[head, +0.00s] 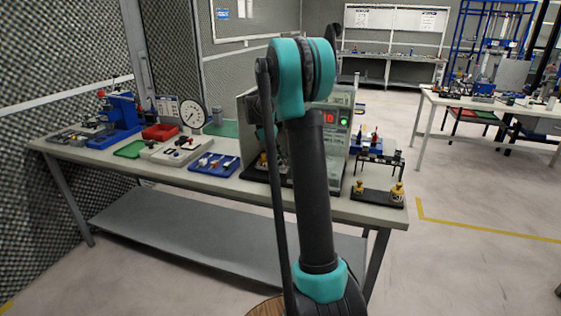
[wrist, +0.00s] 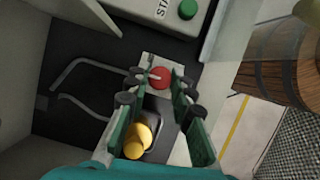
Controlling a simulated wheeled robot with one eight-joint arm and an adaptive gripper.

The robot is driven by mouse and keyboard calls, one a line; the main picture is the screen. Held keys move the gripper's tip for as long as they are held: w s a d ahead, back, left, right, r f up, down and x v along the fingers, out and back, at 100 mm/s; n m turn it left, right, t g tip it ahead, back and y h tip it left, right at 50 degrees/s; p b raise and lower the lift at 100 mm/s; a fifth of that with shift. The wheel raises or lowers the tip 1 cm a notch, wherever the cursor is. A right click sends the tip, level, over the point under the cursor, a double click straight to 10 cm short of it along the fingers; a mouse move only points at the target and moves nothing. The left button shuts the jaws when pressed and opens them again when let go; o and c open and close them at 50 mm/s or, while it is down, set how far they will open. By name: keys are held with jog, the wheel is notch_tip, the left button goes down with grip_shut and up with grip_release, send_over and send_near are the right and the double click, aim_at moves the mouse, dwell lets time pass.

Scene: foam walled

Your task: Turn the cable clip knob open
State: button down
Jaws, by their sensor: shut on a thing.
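The cable clip knob (wrist: 159,76) is a small red round knob on a pale plate, seen in the wrist view. My gripper (wrist: 160,82) has its two green-padded fingers on either side of the red knob, shut on it. The knob's turn angle cannot be told. In the head view my own arm stands in front of the grey test machine (head: 344,101) on the bench, and the knob and fingertips are hidden there.
A brass-yellow piece (wrist: 138,140) lies below the knob, between my fingers. Bent grey rods (wrist: 85,68) are to the left. A green button (wrist: 187,9) is above. The bench (head: 180,173) also carries a dial gauge (head: 193,116) and a blue tray (head: 212,165).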

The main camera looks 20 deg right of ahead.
jog(key=shift+n, duration=0.3)
jog(key=n+t, duration=0.1)
jog(key=n, duration=0.3)
jog(key=shift+s+t+h, duration=0.15)
jog(key=shift+t+h, duration=0.15)
jog(key=shift+t, duration=0.1)
jog(key=shift+n+t, duration=0.8)
jog(key=shift+n, duration=1.3)
jog(key=c, duration=1.3)
grip_release()
jog(key=shift+r, duration=0.1)
jog(key=v, duration=1.2)
